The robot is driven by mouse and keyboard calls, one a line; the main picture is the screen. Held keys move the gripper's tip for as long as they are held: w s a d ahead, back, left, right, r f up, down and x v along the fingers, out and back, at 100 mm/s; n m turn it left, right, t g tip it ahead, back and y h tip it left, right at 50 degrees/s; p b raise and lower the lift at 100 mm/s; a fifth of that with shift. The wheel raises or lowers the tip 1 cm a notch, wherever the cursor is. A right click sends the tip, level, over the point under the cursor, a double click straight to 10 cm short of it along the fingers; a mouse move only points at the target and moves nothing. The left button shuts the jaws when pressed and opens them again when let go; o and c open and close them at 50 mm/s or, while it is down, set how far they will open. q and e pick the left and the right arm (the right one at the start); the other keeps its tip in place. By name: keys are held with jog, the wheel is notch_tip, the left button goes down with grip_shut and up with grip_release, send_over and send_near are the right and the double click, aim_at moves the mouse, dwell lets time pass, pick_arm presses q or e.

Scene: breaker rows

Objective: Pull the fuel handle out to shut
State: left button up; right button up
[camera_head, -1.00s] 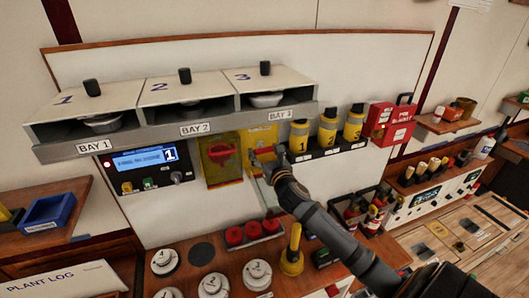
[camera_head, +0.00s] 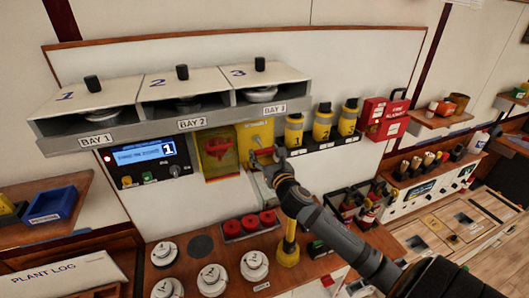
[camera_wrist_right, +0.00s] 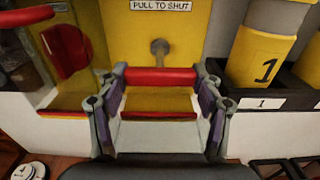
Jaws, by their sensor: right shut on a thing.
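The fuel handle is a red crossbar (camera_wrist_right: 160,76) on a grey rod that comes out of a yellow panel (camera_head: 255,133) marked PULL TO SHUT. In the head view its red bar (camera_head: 264,152) shows at the tip of my right gripper (camera_head: 268,164). In the right wrist view my right gripper (camera_wrist_right: 160,90) has a finger at each end of the bar and is shut on it. The bar stands clear of the panel, with some rod (camera_wrist_right: 160,48) showing between. My left gripper is not in view.
A yellow box with a red part (camera_head: 220,152) is close left of the handle. Numbered yellow cylinders (camera_head: 322,122) stand in a rack to the right. Three bays (camera_head: 180,108) jut out above. Red buttons (camera_head: 250,222) and a yellow lever (camera_head: 289,240) are on the bench below.

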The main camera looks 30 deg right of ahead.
jog(key=o, duration=1.3)
jog(key=shift+f, duration=0.1)
jog(key=o, duration=0.4)
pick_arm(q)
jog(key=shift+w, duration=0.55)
pick_arm(e)
jog(key=shift+s, duration=0.1)
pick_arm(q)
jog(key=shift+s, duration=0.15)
pick_arm(e)
jog(key=v, duration=1.1)
jog(key=shift+s+a, duration=0.2)
jog(key=shift+s, duration=0.15)
jog(key=shift+s, duration=0.15)
